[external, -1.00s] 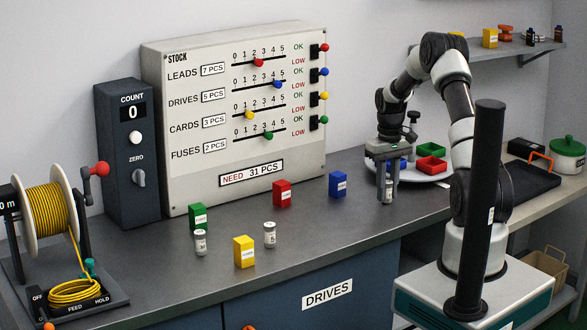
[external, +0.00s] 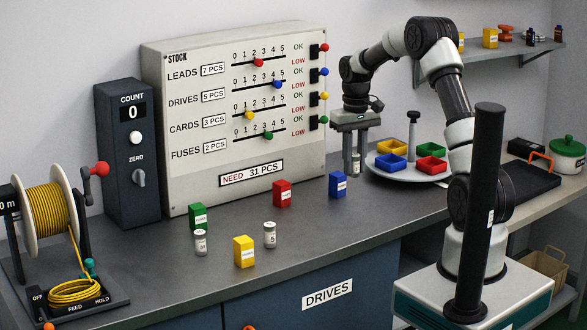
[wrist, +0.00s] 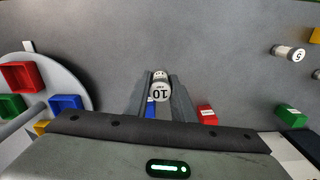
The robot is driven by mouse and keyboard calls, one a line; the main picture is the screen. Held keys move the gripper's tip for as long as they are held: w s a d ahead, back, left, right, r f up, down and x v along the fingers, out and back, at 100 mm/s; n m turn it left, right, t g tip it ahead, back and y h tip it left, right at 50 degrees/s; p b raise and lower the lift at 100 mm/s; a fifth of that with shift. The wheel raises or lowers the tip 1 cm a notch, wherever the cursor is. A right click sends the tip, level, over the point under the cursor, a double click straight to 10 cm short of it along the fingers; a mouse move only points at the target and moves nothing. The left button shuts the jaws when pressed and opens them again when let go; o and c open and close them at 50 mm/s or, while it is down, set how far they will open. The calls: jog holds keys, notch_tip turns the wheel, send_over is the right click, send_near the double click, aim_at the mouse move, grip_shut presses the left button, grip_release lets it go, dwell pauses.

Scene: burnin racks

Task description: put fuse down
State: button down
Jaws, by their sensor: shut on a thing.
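My gripper (external: 355,165) is shut on a white cylindrical fuse (external: 356,164). It holds the fuse upright above the bench, beside and a little above the blue box. In the wrist view the fuse (wrist: 160,88) sits between the fingers and its top reads 10. Two other white fuses stand on the bench: one by the green box (external: 200,242) and one right of the yellow box (external: 269,235).
A green box (external: 198,217), a yellow box (external: 244,252), a red box (external: 282,194) and a blue box (external: 338,185) stand on the bench (external: 330,235). A round plate (external: 432,178) with coloured trays lies right of my gripper. The stock panel (external: 180,100) stands behind.

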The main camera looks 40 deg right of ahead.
jog(key=s+a, duration=0.3)
jog(key=a, duration=1.6)
jog(key=f, duration=0.3)
jog(key=f+b, duration=0.1)
jog(key=f, duration=0.1)
jog(key=shift+s+f, duration=0.2)
jog(key=shift+s, duration=0.05)
jog(key=shift+f, duration=2.25)
jog(key=shift+f, duration=0.15)
jog(key=c, duration=1.5)
grip_release()
